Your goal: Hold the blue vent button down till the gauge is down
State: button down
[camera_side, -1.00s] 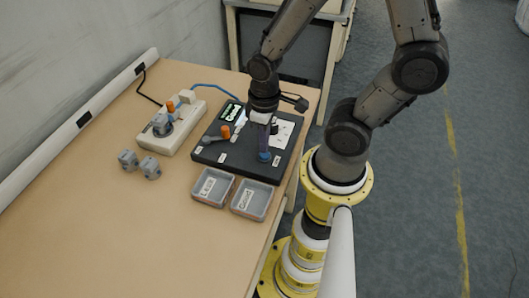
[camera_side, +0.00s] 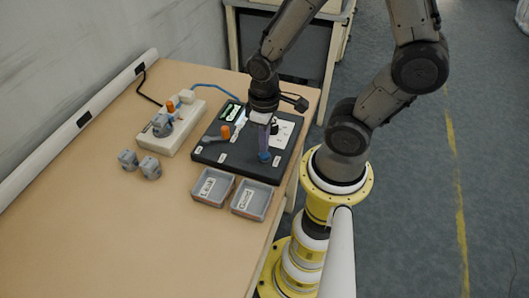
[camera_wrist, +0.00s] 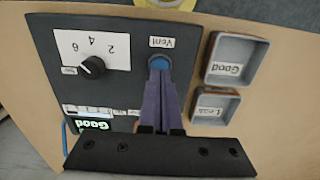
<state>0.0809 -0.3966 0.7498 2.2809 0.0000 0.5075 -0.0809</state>
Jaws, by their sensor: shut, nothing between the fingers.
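The blue vent button (camera_side: 264,157) is at the near right of the black panel (camera_side: 226,155). It also shows beside the "Vent" label in the wrist view (camera_wrist: 159,62). My gripper (camera_side: 265,149) is shut and empty, pointing down with its purple fingertips (camera_wrist: 158,72) on or just over the button. The fingers partly cover it, and I cannot tell how far it is pressed.
A black knob (camera_wrist: 92,67) sits by a white 2-4-6 scale. An orange-tipped lever (camera_side: 225,132) stands on the panel's left. Trays labelled "Leak" (camera_side: 200,198) and "Good" (camera_side: 237,211) lie in front. A beige fixture (camera_side: 152,140) and grey parts (camera_side: 150,168) are left.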

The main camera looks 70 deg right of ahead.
jog(key=shift+f, duration=0.3)
jog(key=shift+f, duration=0.35)
jog(key=shift+f, duration=0.4)
dwell(1.2)
jog(key=shift+r, duration=0.1)
dwell(0.7)
jog(key=shift+r, duration=3.45)
notch_tip(320, 180, up, 15)
jog(key=s+a+t, duration=0.1)
jog(key=s+t, duration=0.1)
jog(key=t, duration=0.3)
jog(key=shift+a+t, duration=0.25)
jog(key=shift+t, duration=0.05)
